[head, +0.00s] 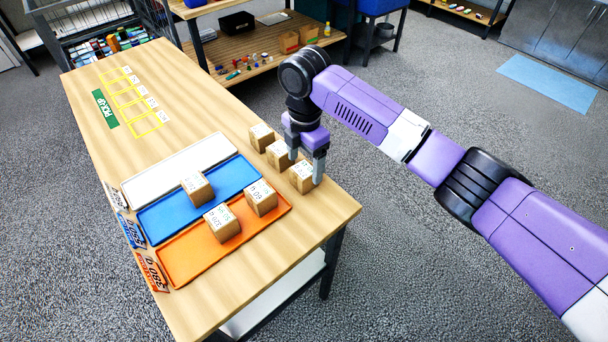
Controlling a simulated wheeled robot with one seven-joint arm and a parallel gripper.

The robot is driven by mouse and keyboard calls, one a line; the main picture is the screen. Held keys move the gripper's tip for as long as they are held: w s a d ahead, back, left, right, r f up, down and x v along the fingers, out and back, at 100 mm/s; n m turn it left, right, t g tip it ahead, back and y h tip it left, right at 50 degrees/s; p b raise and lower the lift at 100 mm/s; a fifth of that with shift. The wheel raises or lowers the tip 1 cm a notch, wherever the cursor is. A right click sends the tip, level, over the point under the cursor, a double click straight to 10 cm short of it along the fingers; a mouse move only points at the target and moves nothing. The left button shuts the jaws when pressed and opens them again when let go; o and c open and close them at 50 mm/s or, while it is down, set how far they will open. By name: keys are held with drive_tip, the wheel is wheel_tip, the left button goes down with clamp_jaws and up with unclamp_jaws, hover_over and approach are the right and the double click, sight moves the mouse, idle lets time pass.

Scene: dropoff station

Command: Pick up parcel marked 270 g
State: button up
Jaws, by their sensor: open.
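Several small brown cardboard parcels with white tops stand on the wooden table. Three are in a row near its right edge: a far parcel (261,138), a middle parcel (277,155) and a near parcel (301,180). My gripper (305,167) points down at the near parcel, its fingers open, one at the far side and one at the right side of it. I cannot tell whether they touch it. A parcel (197,189) stands on the blue tray, and two parcels (261,198) (222,224) on the orange tray. The print is too small to tell which is marked 270 g.
The white tray (150,185), blue tray (160,221) and orange tray (182,262) lie side by side, with weight signs (152,270) at their left ends. Yellow outlined squares (145,123) beside a green pick-up sign (105,109) are empty. Shelves stand behind the table.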

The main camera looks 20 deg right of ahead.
sight(304, 169)
drive_tip(key=shift+a+f, duration=0.1)
drive_tip(key=shift+f, duration=1.6)
clamp_jaws()
